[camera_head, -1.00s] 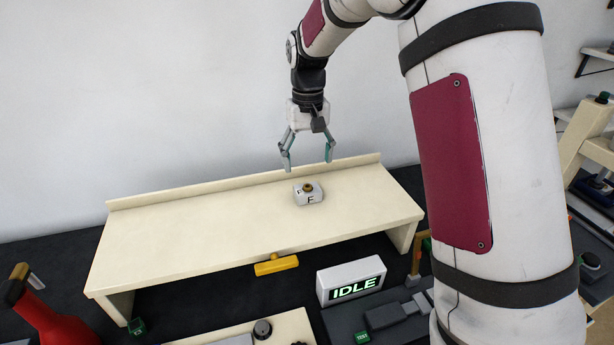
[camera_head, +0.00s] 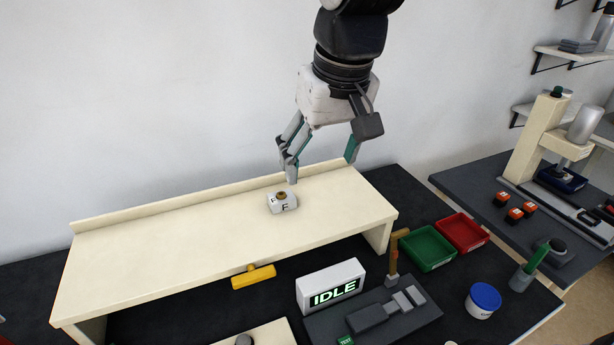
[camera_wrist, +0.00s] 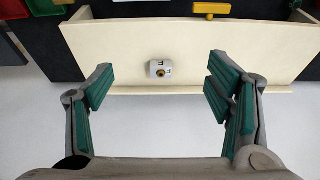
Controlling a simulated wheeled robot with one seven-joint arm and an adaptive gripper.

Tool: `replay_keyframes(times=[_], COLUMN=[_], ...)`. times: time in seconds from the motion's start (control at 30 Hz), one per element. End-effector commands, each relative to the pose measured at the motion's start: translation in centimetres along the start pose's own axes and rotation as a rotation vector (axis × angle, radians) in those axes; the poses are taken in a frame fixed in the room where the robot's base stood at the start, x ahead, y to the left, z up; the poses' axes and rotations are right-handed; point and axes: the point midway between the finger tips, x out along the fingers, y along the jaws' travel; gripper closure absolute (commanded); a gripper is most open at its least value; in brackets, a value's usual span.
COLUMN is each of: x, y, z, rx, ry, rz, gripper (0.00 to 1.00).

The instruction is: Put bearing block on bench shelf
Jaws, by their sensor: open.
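The bearing block (camera_head: 282,202) is a small white block with a brass-coloured round part on top and a letter F on its front. It rests upright on the cream bench shelf (camera_head: 170,245), right of the middle. In the wrist view the block (camera_wrist: 161,69) lies on the shelf (camera_wrist: 225,55), beyond the fingertips and between their lines. My gripper (camera_head: 322,165) is open and empty, with green finger pads. It is raised above the shelf and apart from the block. In the wrist view both fingers of my gripper (camera_wrist: 161,80) are spread wide.
A yellow-handled tool (camera_head: 254,276) is at the shelf's front edge. An IDLE sign (camera_head: 332,286) stands in front of the shelf. A green bin (camera_head: 428,248) and a red bin (camera_head: 461,232) are to the right. The shelf's left part is clear.

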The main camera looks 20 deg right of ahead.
Motion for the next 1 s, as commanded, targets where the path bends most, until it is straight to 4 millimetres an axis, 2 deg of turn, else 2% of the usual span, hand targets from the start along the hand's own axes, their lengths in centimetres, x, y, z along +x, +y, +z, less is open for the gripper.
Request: replay_keyframes(times=[0.03, 0.2, 0.3, 0.4, 0.57, 1.0], x=[-0.6, -1.2, -1.1, -0.8, -0.6, -0.6], y=[0.0, 0.1, 0.2, 0.2, 0.2, 0.2], z=[1.9, 7.2, 9.4, 10.8, 11.6, 11.5], rx=[-0.002, -0.009, -0.013, -0.015, -0.016, -0.016], ry=[0.027, 0.099, 0.131, 0.15, 0.16, 0.16], rz=[0.001, 0.005, 0.008, 0.01, 0.011, 0.011], gripper=[0.27, 0.27, 0.27, 0.27, 0.27, 0.27])
